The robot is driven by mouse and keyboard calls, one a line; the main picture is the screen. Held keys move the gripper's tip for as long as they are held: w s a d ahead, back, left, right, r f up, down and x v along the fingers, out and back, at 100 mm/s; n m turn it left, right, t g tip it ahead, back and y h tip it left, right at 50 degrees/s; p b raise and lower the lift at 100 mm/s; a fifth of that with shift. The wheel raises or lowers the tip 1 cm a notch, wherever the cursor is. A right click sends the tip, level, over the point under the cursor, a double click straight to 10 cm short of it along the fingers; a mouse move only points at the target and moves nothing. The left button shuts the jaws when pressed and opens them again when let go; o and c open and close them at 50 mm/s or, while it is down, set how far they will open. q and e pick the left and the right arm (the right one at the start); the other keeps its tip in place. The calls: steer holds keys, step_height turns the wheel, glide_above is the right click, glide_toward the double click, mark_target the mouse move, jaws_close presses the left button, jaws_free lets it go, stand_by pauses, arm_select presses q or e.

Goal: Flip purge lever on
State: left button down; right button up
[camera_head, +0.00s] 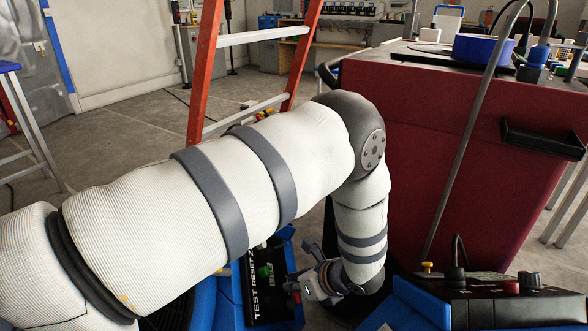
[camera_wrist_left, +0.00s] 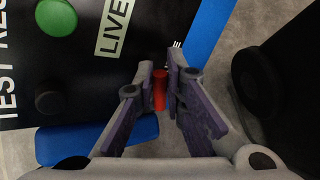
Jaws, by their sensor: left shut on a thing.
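A black panel (camera_wrist_left: 75,72) lettered "TEST RES…" and "LIVE" fills the upper left of the left wrist view. A small red lever-like cylinder (camera_wrist_left: 160,92) stands at its edge; I take it for the purge lever. My left gripper (camera_wrist_left: 160,72) is shut on this red piece, with one finger on each side. In the head view the same panel (camera_head: 258,300) lies in a blue housing, low in the middle. My right gripper is not in view.
A green button (camera_wrist_left: 56,17) and a black knob (camera_wrist_left: 52,103) sit on the panel. A large red cabinet (camera_head: 440,150) stands to the right, with a black control box (camera_head: 510,300) below it. An orange ladder (camera_head: 207,75) stands behind my arm.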

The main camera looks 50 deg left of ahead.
arm_select(q)
steer(key=shift+w+m+h, duration=0.2)
steer(key=shift+m+h, duration=0.3)
steer(key=c, duration=1.9)
jaws_free()
steer(key=v, duration=1.2)
steer(key=shift+f, duration=0.1)
